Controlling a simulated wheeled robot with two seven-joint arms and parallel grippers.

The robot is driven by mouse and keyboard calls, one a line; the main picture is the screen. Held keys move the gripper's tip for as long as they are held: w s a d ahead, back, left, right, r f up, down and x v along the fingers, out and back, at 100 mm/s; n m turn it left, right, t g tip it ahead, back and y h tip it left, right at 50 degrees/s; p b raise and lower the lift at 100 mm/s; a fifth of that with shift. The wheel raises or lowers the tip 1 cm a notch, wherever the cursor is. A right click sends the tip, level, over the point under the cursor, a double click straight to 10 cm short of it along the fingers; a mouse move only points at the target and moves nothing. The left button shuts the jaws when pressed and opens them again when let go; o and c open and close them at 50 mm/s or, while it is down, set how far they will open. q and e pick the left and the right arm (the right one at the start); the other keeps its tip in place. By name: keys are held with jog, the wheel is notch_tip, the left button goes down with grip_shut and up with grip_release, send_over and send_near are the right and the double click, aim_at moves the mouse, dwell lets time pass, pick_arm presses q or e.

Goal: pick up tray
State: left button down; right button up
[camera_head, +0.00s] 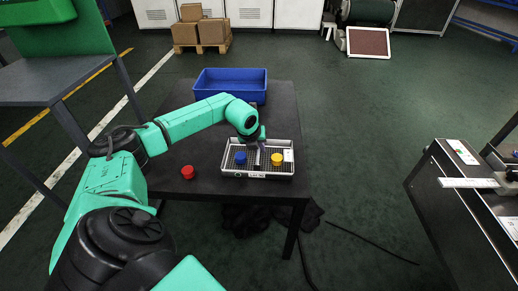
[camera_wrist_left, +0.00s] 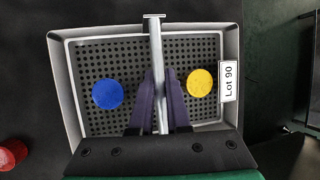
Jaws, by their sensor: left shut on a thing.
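The tray (camera_head: 230,172) is a shallow pale-rimmed tray with a perforated dark floor, on the black table near its front right. It holds a blue round piece (camera_head: 240,157) on the left and a yellow round piece (camera_head: 277,159) on the right. In the left wrist view the tray (camera_wrist_left: 68,75) has a "Lot 90" label (camera_wrist_left: 229,81) and a metal bar handle (camera_wrist_left: 156,60) across its middle. My left gripper (camera_head: 256,146) comes from above, its purple fingers (camera_wrist_left: 160,85) shut on the handle. I cannot tell whether the tray is lifted. My right gripper is not in view.
The black table (camera_head: 215,122) also bears a blue bin (camera_head: 230,90) at the back and a red round piece (camera_head: 188,172) left of the tray. A dark bench (camera_head: 440,215) stands at the right. Open floor (camera_head: 355,130) lies between them.

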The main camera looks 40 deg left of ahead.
pick_arm(q)
jog(key=shift+r, duration=0.1)
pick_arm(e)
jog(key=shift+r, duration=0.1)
pick_arm(q)
jog(key=shift+a+r, duration=0.1)
jog(key=shift+r, duration=0.15)
notch_tip(320, 180, up, 20)
jog(key=p, duration=0.3)
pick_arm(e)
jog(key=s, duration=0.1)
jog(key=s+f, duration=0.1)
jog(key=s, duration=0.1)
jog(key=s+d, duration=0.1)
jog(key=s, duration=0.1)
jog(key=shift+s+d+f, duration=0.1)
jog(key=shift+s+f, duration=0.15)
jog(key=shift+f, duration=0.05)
